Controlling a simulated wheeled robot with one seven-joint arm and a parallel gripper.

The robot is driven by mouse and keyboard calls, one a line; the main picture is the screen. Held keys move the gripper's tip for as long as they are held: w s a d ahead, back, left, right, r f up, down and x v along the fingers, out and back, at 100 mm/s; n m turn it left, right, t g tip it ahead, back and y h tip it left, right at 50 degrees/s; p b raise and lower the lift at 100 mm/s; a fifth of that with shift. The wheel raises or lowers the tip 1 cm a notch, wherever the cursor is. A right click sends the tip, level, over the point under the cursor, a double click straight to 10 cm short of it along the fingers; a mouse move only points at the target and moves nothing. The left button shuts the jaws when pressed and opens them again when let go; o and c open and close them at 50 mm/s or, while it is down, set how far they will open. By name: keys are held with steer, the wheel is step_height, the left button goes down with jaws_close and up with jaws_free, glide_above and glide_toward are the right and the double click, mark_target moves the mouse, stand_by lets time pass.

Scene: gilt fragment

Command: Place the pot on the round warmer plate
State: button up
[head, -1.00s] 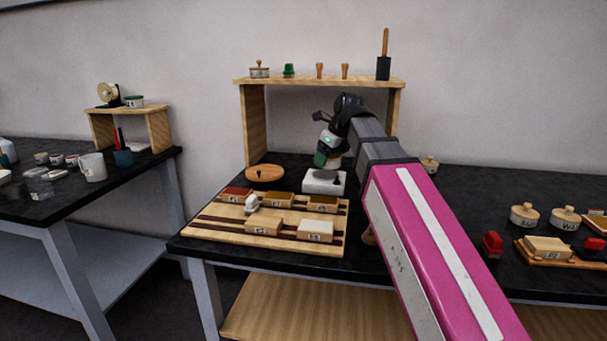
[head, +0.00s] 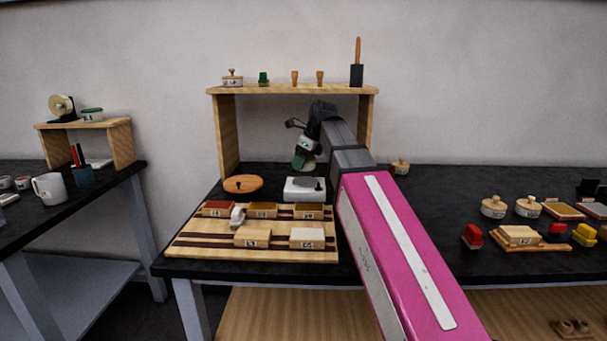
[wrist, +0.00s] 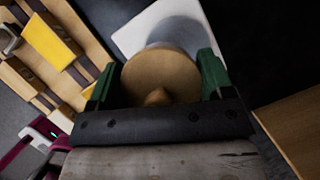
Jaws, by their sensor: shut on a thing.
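My gripper (head: 305,162) is shut on a pot (wrist: 160,76) with a round wooden lid and a small knob. In the wrist view the lid sits between the two green fingers. The pot's body is mostly hidden under the lid. In the head view the gripper is raised above the white warmer (head: 302,195), which has a dark grey round plate (head: 314,184) on top. The warmer's white top also shows in the wrist view (wrist: 135,38), partly behind the pot, with a grey round area on it.
A striped board (head: 195,250) with several labelled blocks lies in front. A wooden shelf (head: 228,140) stands behind and over the arm. Several lidded pots (head: 494,207) stand to the right.

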mark_target(304, 181)
steer(key=shift+w+f, duration=0.35)
steer(key=shift+w, duration=0.2)
steer(key=shift+w+f, duration=0.3)
steer(key=shift+w, duration=0.25)
steer(key=shift+f, duration=1.95)
steer(key=shift+f, duration=0.15)
steer(key=o, duration=1.8)
steer(key=v, duration=1.2)
steer(key=shift+s+d, duration=0.1)
